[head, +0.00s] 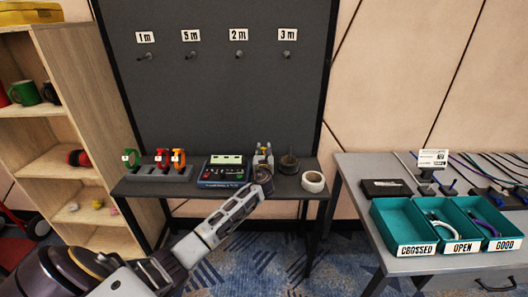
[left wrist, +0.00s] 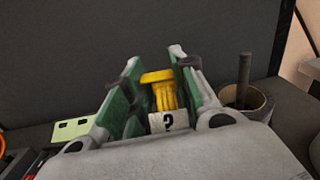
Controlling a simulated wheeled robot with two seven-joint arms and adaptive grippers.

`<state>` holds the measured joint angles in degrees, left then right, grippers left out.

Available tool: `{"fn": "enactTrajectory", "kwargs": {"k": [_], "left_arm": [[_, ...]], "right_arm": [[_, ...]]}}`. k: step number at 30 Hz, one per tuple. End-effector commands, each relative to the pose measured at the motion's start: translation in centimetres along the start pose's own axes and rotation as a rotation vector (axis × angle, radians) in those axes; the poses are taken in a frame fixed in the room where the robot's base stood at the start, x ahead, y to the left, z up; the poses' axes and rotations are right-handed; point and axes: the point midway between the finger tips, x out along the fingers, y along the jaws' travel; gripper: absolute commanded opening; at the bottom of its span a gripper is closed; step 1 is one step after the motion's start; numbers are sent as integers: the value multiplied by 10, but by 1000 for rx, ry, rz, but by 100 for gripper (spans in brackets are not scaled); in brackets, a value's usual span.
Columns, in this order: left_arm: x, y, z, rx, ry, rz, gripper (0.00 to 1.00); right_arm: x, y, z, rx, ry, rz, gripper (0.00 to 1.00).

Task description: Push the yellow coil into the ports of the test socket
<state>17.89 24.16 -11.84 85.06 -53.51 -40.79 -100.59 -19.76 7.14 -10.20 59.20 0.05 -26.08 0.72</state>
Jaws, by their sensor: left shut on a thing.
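The yellow coil (left wrist: 160,90) stands between the green-padded fingers of my left gripper (left wrist: 156,92), with a white tag marked "?" on its near side. In the head view the left gripper (head: 263,160) is at the back of the narrow table, just right of the tester, and a bit of yellow coil (head: 265,150) shows between the fingers. The gripper is shut on the coil. The blue tester (head: 223,171) has a pale green display, which also shows at the left in the left wrist view (left wrist: 72,130). I cannot make out the socket's ports or whether the coil touches them. My right gripper is out of view.
A rack (head: 160,174) with green, red and orange coils stands left of the tester. A dark spindle holder (head: 289,165) and a white tape roll (head: 313,182) stand to the right. A dark pegboard (head: 220,90) rises behind. Teal bins (head: 397,237) sit on the right table.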

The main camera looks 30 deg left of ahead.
Motion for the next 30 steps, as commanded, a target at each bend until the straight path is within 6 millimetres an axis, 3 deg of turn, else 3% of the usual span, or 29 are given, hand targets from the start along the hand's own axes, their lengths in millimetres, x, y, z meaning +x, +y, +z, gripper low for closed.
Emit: {"fn": "enactTrajectory", "kwargs": {"k": [30], "left_arm": [[0, 0, -8, 0, -1, 0, 0]], "right_arm": [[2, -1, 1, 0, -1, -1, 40]]}}
